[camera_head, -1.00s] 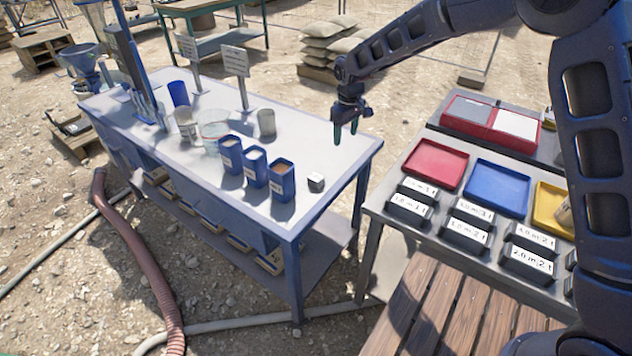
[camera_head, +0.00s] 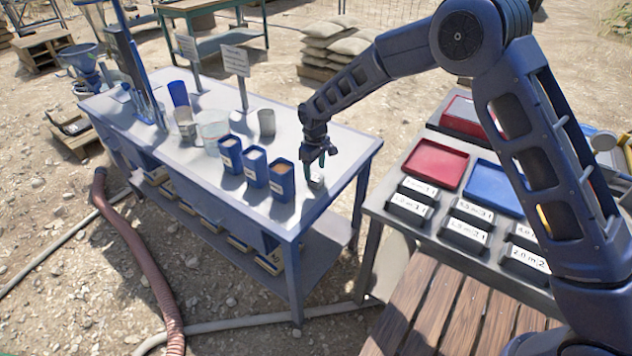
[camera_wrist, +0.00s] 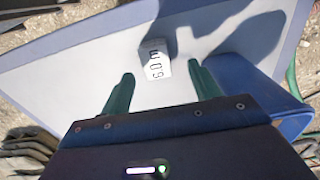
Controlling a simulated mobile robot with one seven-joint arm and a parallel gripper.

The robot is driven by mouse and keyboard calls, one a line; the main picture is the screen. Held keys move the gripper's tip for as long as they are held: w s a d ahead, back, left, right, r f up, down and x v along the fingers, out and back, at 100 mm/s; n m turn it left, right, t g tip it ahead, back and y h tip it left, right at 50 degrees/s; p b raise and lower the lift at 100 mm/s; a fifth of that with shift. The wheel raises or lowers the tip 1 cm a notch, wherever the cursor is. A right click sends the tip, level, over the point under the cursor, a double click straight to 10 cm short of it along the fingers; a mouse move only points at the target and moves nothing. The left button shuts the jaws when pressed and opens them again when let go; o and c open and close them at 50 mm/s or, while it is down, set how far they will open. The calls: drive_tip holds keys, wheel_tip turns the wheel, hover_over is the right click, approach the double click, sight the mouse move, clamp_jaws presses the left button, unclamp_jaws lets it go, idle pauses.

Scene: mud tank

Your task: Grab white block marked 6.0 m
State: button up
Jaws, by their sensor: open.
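The small white block (camera_head: 316,182) stands on the table top near its front right corner. In the wrist view the block (camera_wrist: 153,68) shows a dark marking that appears to read 6.0 m, turned on its side. My gripper (camera_head: 322,163) is just above the block, pointing down. In the wrist view my gripper (camera_wrist: 160,74) is open, its two green fingers on either side of the block with a gap to each. Nothing is held. Part of the block is hidden by the fingers in the head view.
Several blue cups, the nearest one (camera_head: 281,181), stand left of the block. A grey cup (camera_head: 266,123) and a sign (camera_head: 235,62) stand behind. The side table at right holds a red tray (camera_head: 436,164), a blue tray (camera_head: 492,187) and labelled black holders (camera_head: 465,232).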

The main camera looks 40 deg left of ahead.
sight(316, 176)
drive_tip(key=f, duration=0.5)
drive_tip(key=shift+w, duration=0.35)
drive_tip(key=c, duration=1.1)
